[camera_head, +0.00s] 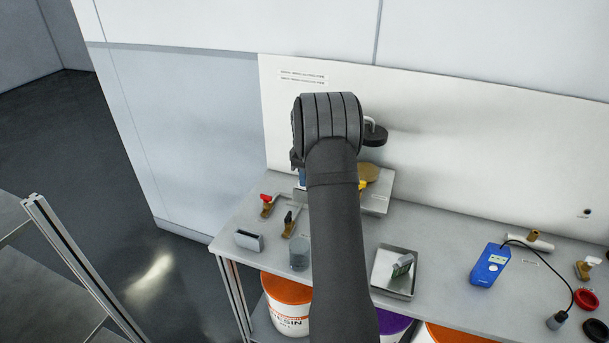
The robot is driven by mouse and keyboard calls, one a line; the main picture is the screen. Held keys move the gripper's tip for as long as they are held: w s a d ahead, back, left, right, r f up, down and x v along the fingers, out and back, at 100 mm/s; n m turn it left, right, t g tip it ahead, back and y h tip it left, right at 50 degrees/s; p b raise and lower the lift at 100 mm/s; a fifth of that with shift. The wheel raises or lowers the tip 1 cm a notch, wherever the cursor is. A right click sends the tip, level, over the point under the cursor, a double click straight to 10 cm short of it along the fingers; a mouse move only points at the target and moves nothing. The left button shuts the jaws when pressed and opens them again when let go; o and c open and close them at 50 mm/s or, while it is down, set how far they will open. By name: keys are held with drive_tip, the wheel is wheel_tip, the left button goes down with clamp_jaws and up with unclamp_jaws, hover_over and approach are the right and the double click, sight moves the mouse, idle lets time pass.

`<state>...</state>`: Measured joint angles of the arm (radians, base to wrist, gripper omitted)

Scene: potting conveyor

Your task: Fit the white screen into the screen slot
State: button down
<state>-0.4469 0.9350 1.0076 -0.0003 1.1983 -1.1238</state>
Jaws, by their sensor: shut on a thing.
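My arm reaches up through the middle of the view, and its thick grey wrist stands in front of the back panel. My gripper is hidden behind the wrist, so its fingers and anything between them do not show. I cannot make out the white screen or the screen slot for certain. A pale plate (378,203) with a tan round thing (369,172) on it shows partly right of my arm. Small blue and yellow bits peek out at either side of the arm there.
On the grey bench stand a grey-white block (249,240), red-handled (267,204) and black-handled (289,223) valves and a clear beaker (299,254). A metal tray (391,291) holds a small device (403,265). A blue meter (490,264) with a cable lies right. Buckets (287,308) stand below.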

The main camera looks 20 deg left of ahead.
drive_tip(key=shift+f, duration=0.1)
drive_tip(key=c, duration=1.3)
unclamp_jaws()
wheel_tip(320, 180, up, 17)
drive_tip(key=shift+r, duration=0.2)
wheel_tip(320, 180, down, 17)
drive_tip(key=shift+f, duration=0.2)
drive_tip(key=shift+r, duration=0.1)
